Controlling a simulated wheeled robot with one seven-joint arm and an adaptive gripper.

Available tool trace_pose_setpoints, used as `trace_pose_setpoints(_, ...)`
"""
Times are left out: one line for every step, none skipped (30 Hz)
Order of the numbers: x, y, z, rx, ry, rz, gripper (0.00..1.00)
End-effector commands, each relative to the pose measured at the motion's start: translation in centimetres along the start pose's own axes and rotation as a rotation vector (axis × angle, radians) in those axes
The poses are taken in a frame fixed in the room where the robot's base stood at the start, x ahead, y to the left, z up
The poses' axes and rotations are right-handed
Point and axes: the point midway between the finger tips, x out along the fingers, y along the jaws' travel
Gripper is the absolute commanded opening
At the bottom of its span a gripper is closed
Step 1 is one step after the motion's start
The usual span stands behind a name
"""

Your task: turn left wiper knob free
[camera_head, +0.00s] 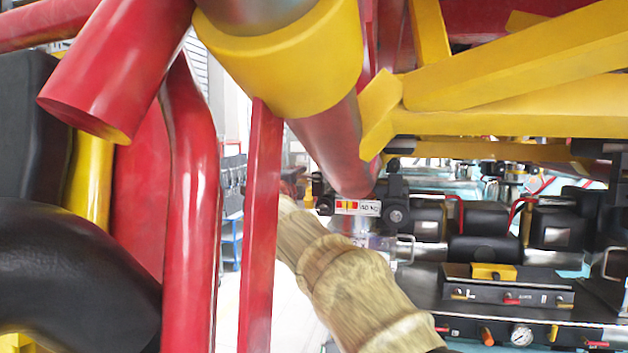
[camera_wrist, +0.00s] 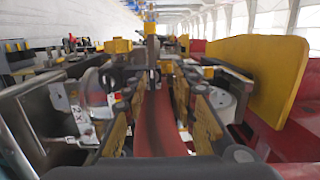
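I cannot pick out the left wiper knob for certain in either view. In the head view, a dark control panel (camera_head: 515,287) at the lower right carries small red and orange knobs or levers, too small to tell apart. My arm, with a wood-like tan surface, reaches up and left from the bottom centre. Its far end is partly hidden near a red post, so the gripper is not clear there. In the wrist view, my gripper (camera_wrist: 160,95) shows two worn yellow-and-black fingers spread apart. A red strip (camera_wrist: 160,130) runs between them; I cannot tell whether they touch it.
A red post (camera_head: 262,220) stands close beside my arm. A large red and yellow tube (camera_head: 335,140) and yellow beams (camera_head: 510,60) hang overhead. Black seats (camera_head: 60,250) fill the left. In the wrist view, a yellow panel (camera_wrist: 262,75) stands at the right.

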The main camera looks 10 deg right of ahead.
Motion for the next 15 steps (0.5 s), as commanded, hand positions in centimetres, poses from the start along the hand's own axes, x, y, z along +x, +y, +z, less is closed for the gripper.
trace_pose_setpoints(0.1, 0.8, -0.9, 0.011, 0.036, 0.02, 0.27)
trace_pose_setpoints(0.0, 1.1, -1.4, 0.016, 0.056, 0.029, 0.27)
trace_pose_setpoints(0.0, 1.2, -1.9, 0.017, 0.076, 0.034, 0.27)
trace_pose_setpoints(0.0, 1.2, -2.2, 0.016, 0.087, 0.036, 0.27)
trace_pose_setpoints(0.1, 1.2, -2.5, 0.014, 0.095, 0.036, 0.27)
trace_pose_setpoints(0.3, 1.3, -2.6, 0.012, 0.101, 0.037, 0.27)
trace_pose_setpoints(0.5, 1.3, -2.7, 0.01, 0.103, 0.037, 0.27)
trace_pose_setpoints(0.8, 1.3, -2.7, 0.009, 0.103, 0.037, 0.27)
trace_pose_setpoints(1.2, 1.3, -2.8, 0.008, 0.102, 0.037, 0.27)
trace_pose_setpoints(1.6, 1.2, -2.8, 0.009, 0.102, 0.036, 0.27)
trace_pose_setpoints(2.1, 1.2, -2.9, 0.009, 0.102, 0.036, 0.27)
trace_pose_setpoints(2.8, 1.3, -3.0, 0.008, 0.102, 0.036, 0.27)
trace_pose_setpoints(3.2, 1.3, -3.0, 0.008, 0.102, 0.036, 0.27)
trace_pose_setpoints(3.6, 1.2, -3.0, 0.008, 0.101, 0.035, 0.27)
trace_pose_setpoints(4.3, 1.3, -3.0, 0.008, 0.1, 0.036, 0.27)
